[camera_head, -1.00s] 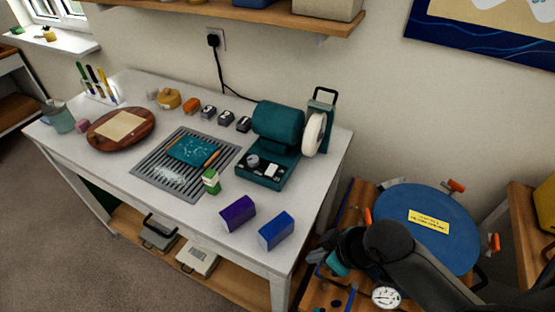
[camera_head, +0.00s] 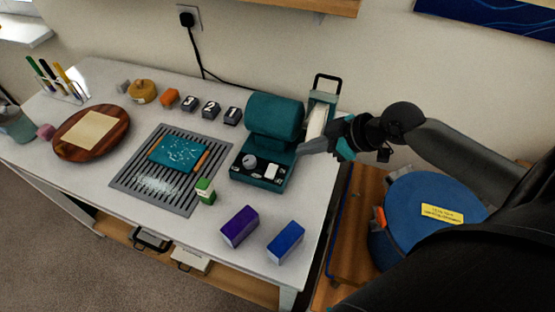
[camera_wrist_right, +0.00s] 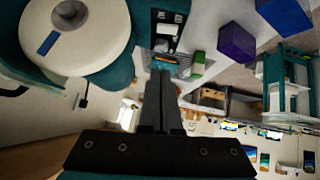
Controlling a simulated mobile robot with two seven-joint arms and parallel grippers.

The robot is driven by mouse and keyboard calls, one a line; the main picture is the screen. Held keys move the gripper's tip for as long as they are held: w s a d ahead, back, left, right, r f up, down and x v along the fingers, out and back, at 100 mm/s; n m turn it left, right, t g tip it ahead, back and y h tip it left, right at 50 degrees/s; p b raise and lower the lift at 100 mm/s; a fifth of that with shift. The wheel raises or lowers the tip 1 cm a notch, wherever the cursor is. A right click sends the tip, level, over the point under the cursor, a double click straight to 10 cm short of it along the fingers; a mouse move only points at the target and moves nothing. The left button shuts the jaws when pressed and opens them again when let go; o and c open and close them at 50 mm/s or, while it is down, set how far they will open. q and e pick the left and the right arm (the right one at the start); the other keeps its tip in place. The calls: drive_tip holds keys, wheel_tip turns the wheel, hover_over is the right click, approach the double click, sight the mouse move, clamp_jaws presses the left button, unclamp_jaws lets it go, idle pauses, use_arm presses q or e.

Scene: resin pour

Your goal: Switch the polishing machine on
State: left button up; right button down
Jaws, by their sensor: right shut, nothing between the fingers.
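The teal polishing machine (camera_head: 273,118) stands at the right back of the white table. Its low front panel (camera_head: 262,170) carries a round grey knob (camera_head: 250,160) and a white rocker switch (camera_head: 271,171). The white polishing wheel (camera_head: 317,120) is on its right side and looms large in the right wrist view (camera_wrist_right: 75,35). My right gripper (camera_head: 306,148) is shut and empty, just right of the panel and in front of the wheel. Its shut fingers (camera_wrist_right: 160,95) point toward the panel in the wrist view. I cannot tell the switch's position. My left gripper is not in view.
A purple box (camera_head: 239,227) and a blue box (camera_head: 285,242) stand in front of the machine. A green-and-white bottle (camera_head: 205,191) stands by the slotted grey mat (camera_head: 130,184). Numbered dark blocks (camera_head: 211,110) sit left of the machine. A blue drum (camera_head: 415,222) stands right of the table.

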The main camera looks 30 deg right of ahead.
hover_over(269, 166)
drive_tip(key=s+d, duration=0.1)
drive_tip(key=s, duration=0.2)
drive_tip(key=f+b, duration=0.1)
drive_tip(key=f, duration=0.6)
drive_tip(key=shift+w+f, duration=0.1)
drive_tip(key=shift+w, duration=0.1)
drive_tip(key=shift+d+f, duration=0.25)
drive_tip(key=shift+f, duration=1)
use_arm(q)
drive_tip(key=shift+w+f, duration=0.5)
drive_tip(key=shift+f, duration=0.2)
use_arm(e)
drive_tip(key=shift+d+f, duration=0.1)
drive_tip(key=shift+f, duration=0.6)
